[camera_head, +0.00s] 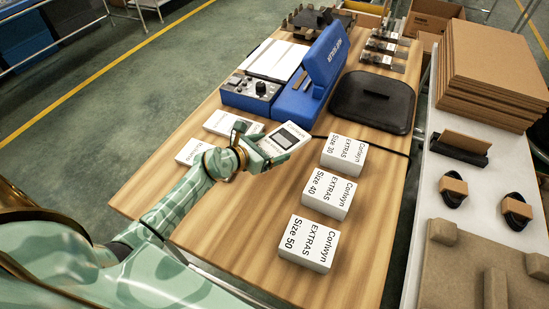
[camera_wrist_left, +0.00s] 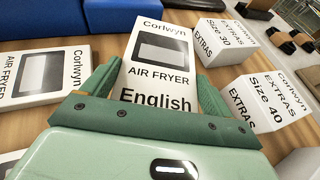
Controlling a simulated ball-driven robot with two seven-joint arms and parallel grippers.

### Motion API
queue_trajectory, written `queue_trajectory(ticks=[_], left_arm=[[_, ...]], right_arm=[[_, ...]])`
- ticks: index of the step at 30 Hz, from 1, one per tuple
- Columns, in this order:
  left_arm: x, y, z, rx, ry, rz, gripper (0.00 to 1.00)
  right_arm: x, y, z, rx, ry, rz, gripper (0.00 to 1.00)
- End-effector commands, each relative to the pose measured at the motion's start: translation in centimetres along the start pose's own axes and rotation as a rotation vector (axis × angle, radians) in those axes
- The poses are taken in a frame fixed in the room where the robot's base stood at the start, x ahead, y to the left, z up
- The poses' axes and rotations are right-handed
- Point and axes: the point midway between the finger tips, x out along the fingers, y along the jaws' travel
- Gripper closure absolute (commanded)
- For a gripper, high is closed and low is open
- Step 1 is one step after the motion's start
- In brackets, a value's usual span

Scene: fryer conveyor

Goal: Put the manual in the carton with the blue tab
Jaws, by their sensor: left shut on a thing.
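My left gripper (camera_head: 266,151) is shut on a white manual (camera_head: 287,138), held over the table left of the Size 30 box. Two other white booklets lie on the table, one farther back (camera_head: 222,122) and one partly behind my gripper (camera_head: 188,152). One also shows in the left wrist view (camera_wrist_left: 72,85), marked "Corlwyn AIR FRYER". I see no carton with a blue tab that I can make out. My right gripper is out of view.
White EXTRAS boxes, Size 30 (camera_head: 344,152), Size 40 (camera_head: 329,194) and Size 50 (camera_head: 309,243), stand along the table's right. A blue machine (camera_head: 318,75) and black lid (camera_head: 373,101) are behind. Flat cardboard (camera_head: 495,70) is stacked on the white right-hand surface.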

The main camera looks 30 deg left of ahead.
Motion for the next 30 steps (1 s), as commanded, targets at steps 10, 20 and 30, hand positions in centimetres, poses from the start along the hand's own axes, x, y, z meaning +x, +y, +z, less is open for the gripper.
queue_trajectory(ticks=[10, 20, 30], left_arm=[[2.8, -0.1, -3.0, -0.002, 0.002, 0.0, 0.4], [3.1, -0.1, -3.7, 0.001, -0.002, 0.0, 0.4], [3.2, -0.1, -4.0, 0.001, -0.001, 0.0, 0.0]], right_arm=[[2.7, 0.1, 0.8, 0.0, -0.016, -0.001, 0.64], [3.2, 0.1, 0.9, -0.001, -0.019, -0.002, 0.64], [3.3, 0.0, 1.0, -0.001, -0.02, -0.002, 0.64]])
